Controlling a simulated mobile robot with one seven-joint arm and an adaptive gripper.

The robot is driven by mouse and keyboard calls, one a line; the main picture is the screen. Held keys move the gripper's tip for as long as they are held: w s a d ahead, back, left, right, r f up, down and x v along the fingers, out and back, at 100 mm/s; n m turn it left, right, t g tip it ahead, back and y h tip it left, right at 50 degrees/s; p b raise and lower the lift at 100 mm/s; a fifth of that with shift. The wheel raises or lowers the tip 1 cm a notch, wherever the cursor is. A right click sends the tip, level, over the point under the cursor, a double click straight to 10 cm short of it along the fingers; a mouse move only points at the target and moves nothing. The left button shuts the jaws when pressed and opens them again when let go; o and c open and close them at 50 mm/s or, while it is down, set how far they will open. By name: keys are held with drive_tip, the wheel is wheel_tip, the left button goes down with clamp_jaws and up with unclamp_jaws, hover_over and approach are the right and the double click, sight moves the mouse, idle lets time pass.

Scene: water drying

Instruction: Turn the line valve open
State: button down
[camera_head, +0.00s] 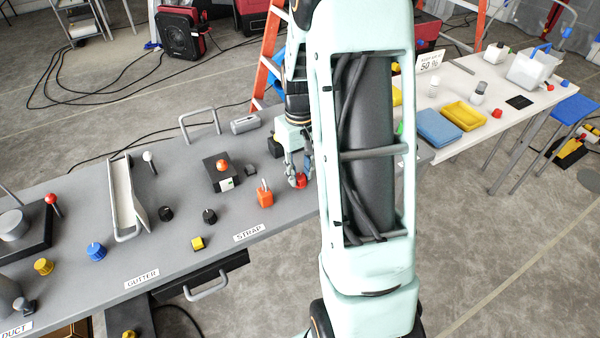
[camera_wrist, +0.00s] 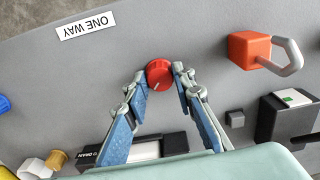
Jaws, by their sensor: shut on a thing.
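A round red knob (camera_wrist: 159,72) with a pale pointer line is on the grey bench top. It also shows in the head view (camera_head: 300,181), low beside my arm. My gripper (camera_wrist: 160,78) is shut on this red knob, with one blue-grey finger on each side of it. In the head view my gripper (camera_head: 299,172) reaches down to the knob from above. I see no label naming the line valve; a "ONE WAY" label (camera_wrist: 86,25) lies to the left of the knob in the wrist view.
An orange padlock-like block (camera_wrist: 250,50) and a dark box (camera_wrist: 288,118) are right of the knob in the wrist view. A black "DRAIN" part (camera_wrist: 88,155) is below. My arm covers the bench's right end in the head view. A white table (camera_head: 545,95) stands beyond.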

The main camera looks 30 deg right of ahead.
sight(300, 176)
drive_tip(key=m, duration=0.4)
drive_tip(key=shift+m, duration=0.4)
drive_tip(key=m, duration=0.4)
drive_tip(key=shift+m+p, duration=0.3)
drive_tip(key=c, duration=1.6)
unclamp_jaws()
wheel_tip(300, 176, up, 12)
drive_tip(key=shift+r, duration=0.1)
